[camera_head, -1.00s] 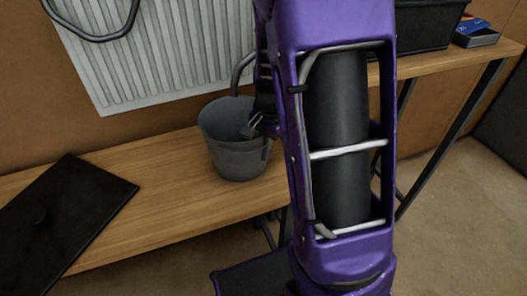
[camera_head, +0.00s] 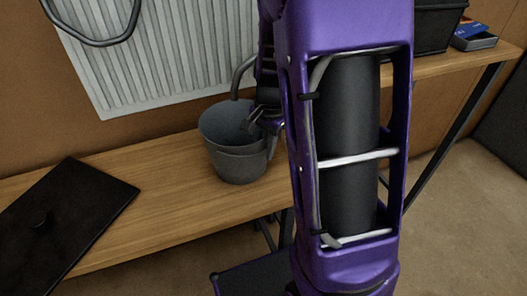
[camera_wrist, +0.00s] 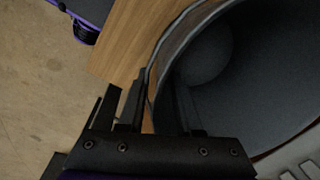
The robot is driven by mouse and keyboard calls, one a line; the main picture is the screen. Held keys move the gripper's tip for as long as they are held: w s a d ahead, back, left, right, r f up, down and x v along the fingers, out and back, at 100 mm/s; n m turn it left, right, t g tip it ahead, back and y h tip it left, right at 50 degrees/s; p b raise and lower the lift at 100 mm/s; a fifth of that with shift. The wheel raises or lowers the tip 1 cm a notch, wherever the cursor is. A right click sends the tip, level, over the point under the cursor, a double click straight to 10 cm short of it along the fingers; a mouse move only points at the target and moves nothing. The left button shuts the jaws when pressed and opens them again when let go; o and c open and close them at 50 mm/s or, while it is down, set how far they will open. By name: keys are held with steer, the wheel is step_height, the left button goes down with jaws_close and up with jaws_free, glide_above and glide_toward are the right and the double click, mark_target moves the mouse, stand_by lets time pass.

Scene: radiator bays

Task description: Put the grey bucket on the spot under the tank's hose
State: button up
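The grey bucket (camera_head: 232,165) stands upright on the wooden bench, near its front edge, below a pale ribbed panel. My gripper (camera_head: 263,126) is at the bucket's right rim, partly hidden by my purple arm. In the wrist view, the gripper (camera_wrist: 155,88) has its fingers apart, with the bucket wall (camera_wrist: 150,75) between them: one finger outside, one inside. I cannot tell whether they touch the wall. I cannot make out the tank or the marked spot.
A black flat panel with a knob (camera_head: 75,215) lies on the bench (camera_head: 160,215) at left. A black crate (camera_head: 435,28) and a blue-topped box (camera_head: 474,35) are at the back right. Bare bench lies between the panel and the bucket.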

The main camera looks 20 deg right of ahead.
step_height(320, 180, up, 9)
steer(key=p, duration=0.1)
steer(key=shift+s+d+r, duration=0.2)
steer(key=shift+s+d, duration=0.05)
steer(key=shift+s, duration=0.15)
